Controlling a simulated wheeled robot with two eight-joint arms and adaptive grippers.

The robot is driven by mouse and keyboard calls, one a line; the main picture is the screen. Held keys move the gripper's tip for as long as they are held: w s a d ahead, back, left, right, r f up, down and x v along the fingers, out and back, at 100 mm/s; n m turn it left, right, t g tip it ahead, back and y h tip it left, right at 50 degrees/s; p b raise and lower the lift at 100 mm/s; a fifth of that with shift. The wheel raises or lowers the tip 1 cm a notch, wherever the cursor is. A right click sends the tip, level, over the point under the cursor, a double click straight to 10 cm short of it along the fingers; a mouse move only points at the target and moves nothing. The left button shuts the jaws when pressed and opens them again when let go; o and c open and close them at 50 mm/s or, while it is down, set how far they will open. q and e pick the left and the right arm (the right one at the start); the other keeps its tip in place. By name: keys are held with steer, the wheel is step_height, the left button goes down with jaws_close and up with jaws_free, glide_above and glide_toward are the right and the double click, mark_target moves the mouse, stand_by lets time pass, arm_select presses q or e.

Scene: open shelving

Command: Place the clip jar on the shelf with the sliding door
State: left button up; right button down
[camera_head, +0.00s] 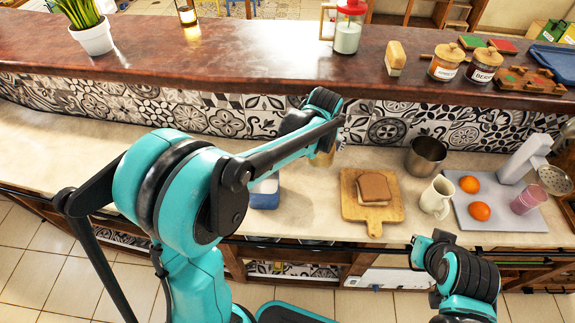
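My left arm reaches in over the counter, and its wrist end (322,118) is above the counter near the tiled wall. A small tan, jar-like thing (322,156) shows just below that end. It is mostly hidden by the arm, so I cannot tell whether it is the clip jar or whether it is held. The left fingers are not clear. A clear jar with a red lid and side handle (347,32) stands on the upper ledge. Open shelving (290,268) shows below the counter, with a pale panel (390,278) that may be the sliding door. My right arm's end (428,248) is low at right; its fingers are unclear.
On the counter (70,155) are a cutting board with bread (375,215), a metal pot (426,155), a cream pitcher (437,196), and a grey tray (510,218) with two oranges and a pink cup. Labelled jars (446,62) and a potted plant (93,38) stand on the ledge.

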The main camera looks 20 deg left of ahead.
arm_select(q)
steer(key=shift+s+a+f+b, duration=0.5)
steer(key=shift+a+f+b, duration=0.2)
steer(key=shift+a+f, duration=0.95)
steer(key=shift+s+a+f+b, duration=0.45)
steer(key=shift+a+f+b, duration=0.2)
steer(key=shift+a+f, duration=0.95)
steer(key=shift+s+a+f+b, duration=0.5)
steer(key=shift+a+f+b, duration=0.2)
steer(key=shift+a+f, duration=0.9)
steer(key=shift+d+f, duration=0.1)
steer(key=shift+f, duration=0.15)
steer(key=o, duration=1.8)
steer(key=shift+c, duration=0.2)
